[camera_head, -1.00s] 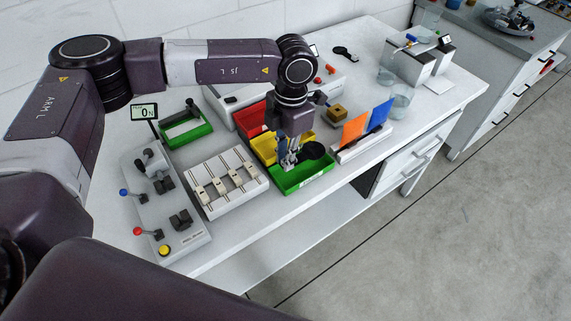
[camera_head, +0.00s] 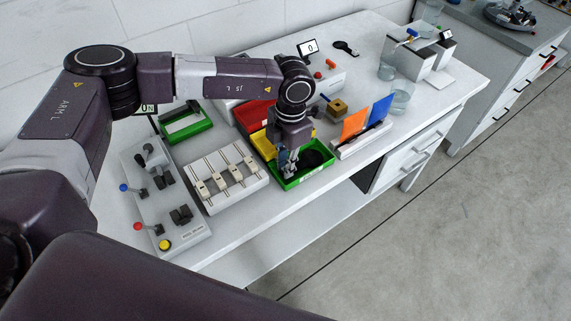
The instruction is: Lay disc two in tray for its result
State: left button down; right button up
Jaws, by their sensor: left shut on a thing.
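My left gripper (camera_head: 289,168) points down at the green tray (camera_head: 318,178) at the table's front edge and is shut on a dark disc (camera_head: 312,158). The disc is low, within the outline of the green tray; I cannot tell whether it touches the tray floor. A yellow tray (camera_head: 262,146) and a red tray (camera_head: 252,115) stand in a row behind the green one, partly hidden by my left arm. My right gripper is not in view.
A white fixture with several clamps (camera_head: 227,178) stands left of the trays, beside a grey panel with coloured knobs (camera_head: 170,205). Orange (camera_head: 354,124) and blue (camera_head: 380,110) plates stand upright to the right. A green-framed holder (camera_head: 187,127) is behind.

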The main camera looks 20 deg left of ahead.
pick_arm(q)
jog(key=c, duration=1.9)
grip_release()
jog(key=shift+r+p, duration=0.25)
jog(key=shift+p, duration=0.05)
jog(key=shift+r+p, duration=0.4)
jog(key=shift+p, duration=0.05)
notch_tip(320, 180, up, 12)
jog(key=b, duration=0.3)
jog(key=shift+w+d, duration=0.25)
jog(key=shift+w, duration=0.05)
jog(key=shift+f, duration=0.2)
